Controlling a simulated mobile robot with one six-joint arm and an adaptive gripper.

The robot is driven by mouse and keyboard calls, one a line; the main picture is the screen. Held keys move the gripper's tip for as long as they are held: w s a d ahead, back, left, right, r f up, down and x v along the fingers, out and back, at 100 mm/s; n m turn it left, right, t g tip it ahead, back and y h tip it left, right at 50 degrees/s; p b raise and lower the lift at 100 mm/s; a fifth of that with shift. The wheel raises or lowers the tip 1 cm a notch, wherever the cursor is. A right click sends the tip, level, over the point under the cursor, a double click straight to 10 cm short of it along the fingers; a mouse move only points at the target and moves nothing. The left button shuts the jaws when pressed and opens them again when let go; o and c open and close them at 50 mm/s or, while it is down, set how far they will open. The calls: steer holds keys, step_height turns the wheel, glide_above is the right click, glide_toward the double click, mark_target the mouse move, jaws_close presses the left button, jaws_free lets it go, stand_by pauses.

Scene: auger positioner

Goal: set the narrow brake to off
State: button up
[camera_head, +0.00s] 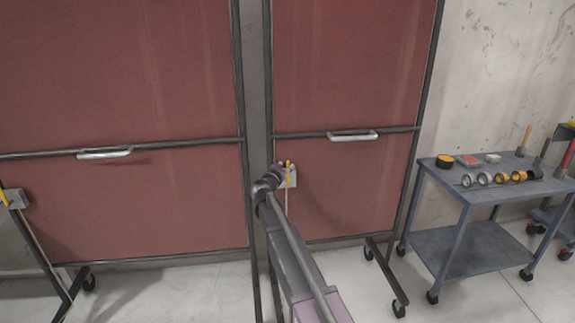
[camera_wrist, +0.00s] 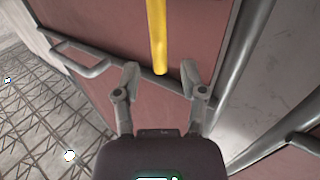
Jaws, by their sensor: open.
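The narrow brake is a yellow lever (camera_head: 289,172) on a pale plate (camera_head: 293,179) at the left edge of the narrow red panel (camera_head: 345,80). In the head view it points roughly upright. In the wrist view the yellow lever (camera_wrist: 157,36) comes down from the top edge, and its rounded end is at about the gap between my fingertips. My gripper (camera_wrist: 160,76) is open, with one finger to each side of the lever's end. I cannot tell whether a finger touches it. In the head view my gripper (camera_head: 273,176) is just left of the plate, partly hidden by my arm.
The wide red panel (camera_head: 120,70) stands to the left, with a similar yellow lever (camera_head: 4,197) at the picture's left edge. A silver handle (camera_head: 352,135) crosses the narrow panel's rail. A grey-blue cart (camera_head: 465,205) with rolls and tools stands right. Wheeled feet (camera_head: 399,300) stick out in front.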

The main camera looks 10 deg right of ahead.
steer(key=shift+x, duration=1.25)
jaws_close()
